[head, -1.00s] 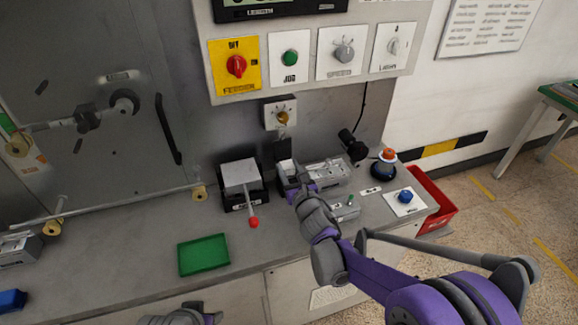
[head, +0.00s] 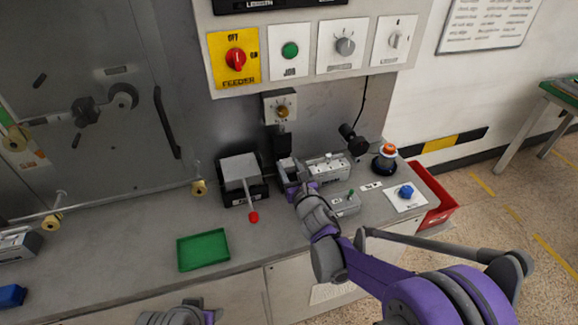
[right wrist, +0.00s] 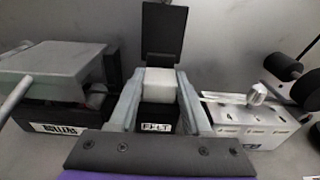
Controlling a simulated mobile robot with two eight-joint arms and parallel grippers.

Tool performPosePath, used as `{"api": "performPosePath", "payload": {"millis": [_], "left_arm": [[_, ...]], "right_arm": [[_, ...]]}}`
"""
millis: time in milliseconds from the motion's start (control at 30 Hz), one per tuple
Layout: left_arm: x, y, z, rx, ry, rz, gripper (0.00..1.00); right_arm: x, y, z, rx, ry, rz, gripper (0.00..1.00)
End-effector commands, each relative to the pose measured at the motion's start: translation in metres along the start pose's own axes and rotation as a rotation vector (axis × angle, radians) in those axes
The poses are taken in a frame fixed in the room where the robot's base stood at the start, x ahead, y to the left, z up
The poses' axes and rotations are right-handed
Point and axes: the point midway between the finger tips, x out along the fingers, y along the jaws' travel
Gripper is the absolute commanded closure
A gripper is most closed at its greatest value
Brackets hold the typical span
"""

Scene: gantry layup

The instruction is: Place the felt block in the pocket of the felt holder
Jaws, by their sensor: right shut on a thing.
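The felt block is white (right wrist: 159,82). In the right wrist view it sits between the two grey fingers of my right gripper (right wrist: 160,88), which is shut on it. The black felt holder (right wrist: 157,115), labelled FELT, stands directly below and in front of the block, with its black lid (right wrist: 162,30) up behind. Whether the block's lower part is inside the pocket or just above it cannot be told. In the head view my right gripper (head: 291,176) is at the holder, mostly hiding it. Part of my left gripper or wrist (head: 208,316) shows at the bottom edge, its fingers out of frame.
The ROLLERS box (right wrist: 55,90) with its lever stands close on the left. A grey box with switches (right wrist: 250,120) stands close on the right. A green tray (head: 204,251) lies on the bench front. A red bin (head: 432,203) is at the right end.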

Motion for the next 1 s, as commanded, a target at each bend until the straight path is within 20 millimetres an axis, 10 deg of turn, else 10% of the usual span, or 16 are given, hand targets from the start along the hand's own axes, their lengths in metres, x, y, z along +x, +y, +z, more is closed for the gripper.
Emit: {"api": "performPosePath", "payload": {"millis": [233,267,433,1000], "left_arm": [[0.002,0.0,0.001,0.0,-0.001,0.0,0.5],[0.002,0.0,0.001,0.0,-0.001,0.0,0.5],[0.002,0.0,0.001,0.0,-0.001,0.0,0.5],[0.004,0.0,0.003,0.0,-0.002,0.0,0.5]], "right_arm": [[0.001,0.0,-0.005,0.0,0.0,0.0,1.0],[0.001,0.0,-0.005,0.0,0.0,0.0,0.48],[0.001,0.0,-0.005,0.0,0.0,0.0,0.18],[-0.036,0.0,-0.005,-0.001,0.0,-0.001,0.17]]}}
